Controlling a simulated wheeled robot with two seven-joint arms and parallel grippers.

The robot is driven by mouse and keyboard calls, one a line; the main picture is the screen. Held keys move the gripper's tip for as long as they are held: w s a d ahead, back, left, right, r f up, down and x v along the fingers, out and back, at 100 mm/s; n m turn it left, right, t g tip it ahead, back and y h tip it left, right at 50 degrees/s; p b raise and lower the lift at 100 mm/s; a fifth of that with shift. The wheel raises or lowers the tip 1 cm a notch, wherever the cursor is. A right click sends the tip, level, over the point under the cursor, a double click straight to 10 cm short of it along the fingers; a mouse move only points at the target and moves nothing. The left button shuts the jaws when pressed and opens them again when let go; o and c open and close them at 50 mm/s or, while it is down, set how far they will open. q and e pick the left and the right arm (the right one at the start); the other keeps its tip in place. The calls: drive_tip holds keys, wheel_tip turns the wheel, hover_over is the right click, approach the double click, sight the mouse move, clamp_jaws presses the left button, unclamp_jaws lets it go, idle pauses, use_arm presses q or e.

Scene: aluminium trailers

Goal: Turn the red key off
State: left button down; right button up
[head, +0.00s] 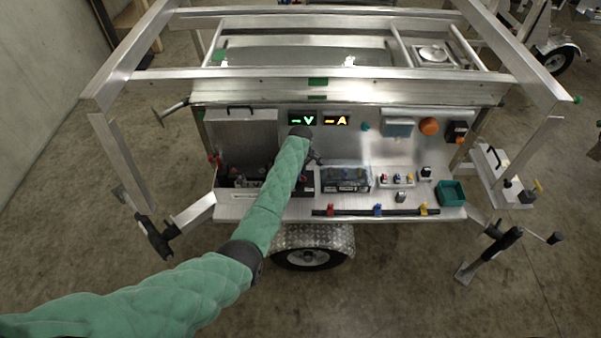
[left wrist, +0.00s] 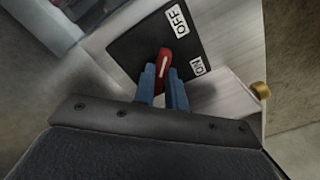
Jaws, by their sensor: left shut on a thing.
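The red key (left wrist: 165,62) shows in the left wrist view on a black plate (left wrist: 135,52) with a white OFF label (left wrist: 178,20) and a white ON label (left wrist: 198,68). The two blue fingers of my left gripper (left wrist: 163,79) stand on either side of the key and are shut on it. The key's white line points up the picture; I cannot tell exactly which label it lines up with. In the head view my left arm reaches to the trailer's panel and I cannot make out the key there. My right gripper is not in view.
The aluminium trailer has an upper frame (head: 330,73) above its panel. Green and amber displays (head: 302,119) are lit. A work shelf below holds a clear-lidded box (head: 345,178), small coloured parts and a green bin (head: 450,193). A brass knob (left wrist: 260,90) is right of the plate.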

use_arm(q)
drive_tip(key=shift+w+r, duration=0.1)
drive_tip(key=shift+r, duration=0.05)
drive_tip(key=c, duration=1.4)
unclamp_jaws()
drive_tip(key=shift+c, duration=0.2)
wheel_tip(320, 180, up, 6)
drive_tip(key=b, duration=0.3)
drive_tip(key=shift+r, duration=0.85)
